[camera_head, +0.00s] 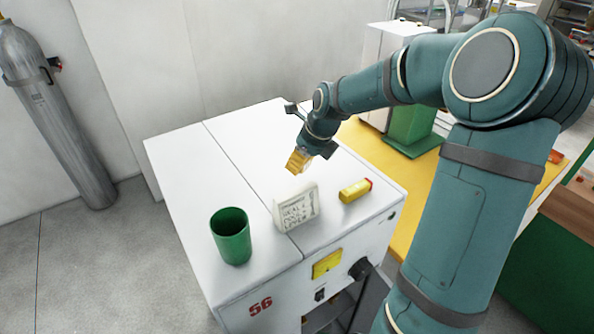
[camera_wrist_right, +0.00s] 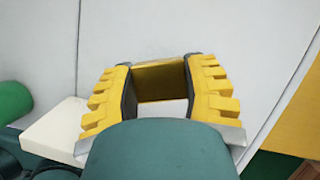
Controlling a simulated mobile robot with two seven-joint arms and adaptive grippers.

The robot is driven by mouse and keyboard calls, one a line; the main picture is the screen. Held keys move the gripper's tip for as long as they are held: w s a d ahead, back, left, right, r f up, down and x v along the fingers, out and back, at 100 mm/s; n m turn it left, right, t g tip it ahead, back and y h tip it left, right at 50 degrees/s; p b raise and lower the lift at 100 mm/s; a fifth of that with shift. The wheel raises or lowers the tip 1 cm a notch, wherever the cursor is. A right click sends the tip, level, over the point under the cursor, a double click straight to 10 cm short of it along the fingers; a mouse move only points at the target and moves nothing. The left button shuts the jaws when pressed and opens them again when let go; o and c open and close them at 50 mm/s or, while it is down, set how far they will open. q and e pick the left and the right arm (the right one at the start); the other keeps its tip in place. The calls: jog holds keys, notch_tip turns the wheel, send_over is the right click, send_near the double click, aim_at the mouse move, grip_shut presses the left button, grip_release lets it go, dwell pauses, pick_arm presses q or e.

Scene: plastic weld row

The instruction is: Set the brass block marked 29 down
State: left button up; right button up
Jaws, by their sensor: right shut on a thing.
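My right gripper (camera_head: 298,161) hangs above the white cabinet top, tilted down, with its yellow fingers showing. In the right wrist view the gripper (camera_wrist_right: 160,85) is shut on a brass block (camera_wrist_right: 160,75), which sits between the two ribbed yellow fingers. No number is readable on the block. A strip of white surface shows past it in that view. In the head view I cannot tell the block apart from the yellow fingers. The white cabinet (camera_head: 180,165) lies below the gripper, and the block appears clear of its top. My left gripper is not in view.
The cabinet's back and left are bare. A yellow surface (camera_head: 362,140) with a green-based machine (camera_head: 412,135) lies right.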

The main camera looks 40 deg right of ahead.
aim_at(301, 179)
jog(key=shift+w+f, duration=0.1)
jog(key=shift+f, duration=1.85)
jog(key=shift+a, duration=0.1)
jog(key=shift+f, duration=0.15)
jog(key=o, duration=1.2)
jog(key=shift+o, duration=0.2)
jog(key=v, duration=1.2)
